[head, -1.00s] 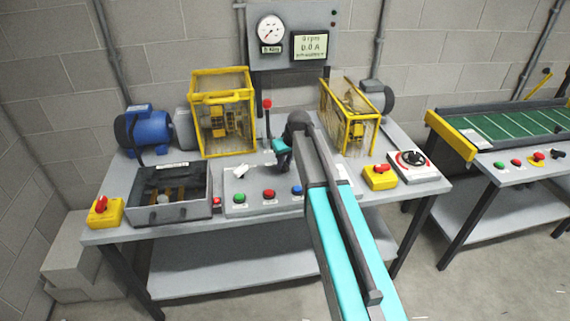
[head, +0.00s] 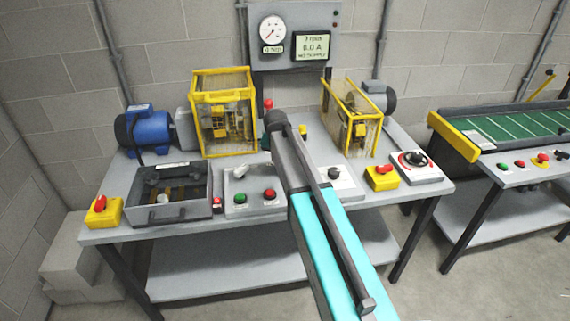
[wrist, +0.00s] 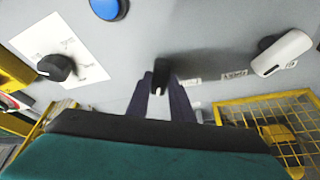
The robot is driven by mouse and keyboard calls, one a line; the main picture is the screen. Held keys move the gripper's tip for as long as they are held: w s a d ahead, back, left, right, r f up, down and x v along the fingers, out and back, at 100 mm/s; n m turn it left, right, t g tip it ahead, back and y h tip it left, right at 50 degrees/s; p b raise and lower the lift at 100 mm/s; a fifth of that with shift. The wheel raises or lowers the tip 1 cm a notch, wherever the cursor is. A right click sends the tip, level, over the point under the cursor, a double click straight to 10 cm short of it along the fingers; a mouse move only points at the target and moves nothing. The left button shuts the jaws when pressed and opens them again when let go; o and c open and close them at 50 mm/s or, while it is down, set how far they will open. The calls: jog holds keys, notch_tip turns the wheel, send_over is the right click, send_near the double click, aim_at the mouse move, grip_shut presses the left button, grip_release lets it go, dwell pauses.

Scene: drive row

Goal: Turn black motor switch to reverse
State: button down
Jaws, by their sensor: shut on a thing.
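In the wrist view, a black switch knob (wrist: 161,69) with a white mark on its end stands on the grey control panel (wrist: 215,40). The white mark points down in that picture, toward the yellow guards. My gripper (wrist: 161,84) is shut on this knob, one dark finger on each side. Small labels (wrist: 191,82) lie on the panel beside the knob, too small to read. In the head view my arm hides the gripper and this knob.
A blue button (wrist: 108,7), a white lever switch (wrist: 284,53) and another black knob on a white plate (wrist: 57,67) surround the gripper. Yellow guards (head: 223,110) stand behind the panel. A red-topped lever (head: 268,103) is behind my arm.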

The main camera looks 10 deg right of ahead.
jog(key=shift+w+a+m+g+h+b, duration=0.1)
jog(key=shift+m+g+h+b, duration=0.45)
jog(key=shift+m, duration=1.25)
jog(key=c, duration=1.6)
grip_release()
jog(key=shift+o, duration=0.2)
jog(key=b+v, duration=0.2)
jog(key=v, duration=1.2)
jog(key=shift+s+f, duration=0.2)
